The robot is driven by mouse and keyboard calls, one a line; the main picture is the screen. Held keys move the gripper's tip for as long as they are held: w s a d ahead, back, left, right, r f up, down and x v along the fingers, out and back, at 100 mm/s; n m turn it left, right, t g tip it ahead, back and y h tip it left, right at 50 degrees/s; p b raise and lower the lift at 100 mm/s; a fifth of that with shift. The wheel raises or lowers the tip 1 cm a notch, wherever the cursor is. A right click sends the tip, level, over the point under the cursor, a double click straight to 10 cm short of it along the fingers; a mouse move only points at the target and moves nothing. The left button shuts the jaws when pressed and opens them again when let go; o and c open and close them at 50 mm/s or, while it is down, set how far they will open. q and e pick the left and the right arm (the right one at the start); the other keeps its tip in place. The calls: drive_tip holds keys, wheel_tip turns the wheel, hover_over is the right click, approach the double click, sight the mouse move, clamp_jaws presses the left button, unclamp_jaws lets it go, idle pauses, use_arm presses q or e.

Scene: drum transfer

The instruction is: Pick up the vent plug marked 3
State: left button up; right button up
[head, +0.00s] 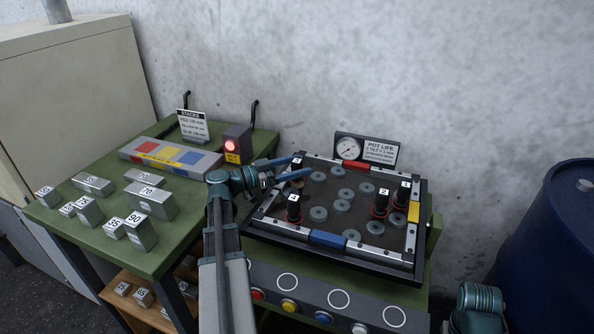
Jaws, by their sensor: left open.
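A black vent plug (297,162) with a small white label stands at the back left of the dark framed tray (343,233). Its mark is too small to read surely. My left gripper (304,165) is open, with its blue fingers on either side of this plug; I cannot tell whether they touch it. The plug marked 4 (293,206) stands nearer, at the tray's left. The plug marked 2 (381,201) and another plug (402,195), its mark unclear, stand at the right with red rings at their bases. My right gripper is not in view.
Several grey discs (342,205) lie in the tray. A gauge sign (366,150) stands behind it. A green table (160,245) at left holds numbered metal blocks and a red-lit box (236,144). A blue drum (550,235) stands at right.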

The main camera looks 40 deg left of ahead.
sight(296, 162)
use_arm(q)
drive_tip(key=shift+w, duration=0.1)
clamp_jaws()
idle(0.3)
drive_tip(key=shift+r, duration=0.1)
drive_tip(key=shift+r+p, duration=0.4)
drive_tip(key=shift+p, duration=0.05)
drive_tip(key=r+p, duration=0.3)
drive_tip(key=shift+s+d, duration=0.15)
drive_tip(key=shift+s, duration=0.25)
drive_tip(key=s, duration=0.5)
drive_tip(key=s+d, duration=0.1)
drive_tip(key=s, duration=0.4)
drive_tip(key=s+r+p, duration=0.1)
drive_tip(key=s, duration=0.4)
drive_tip(key=shift+d, duration=0.25)
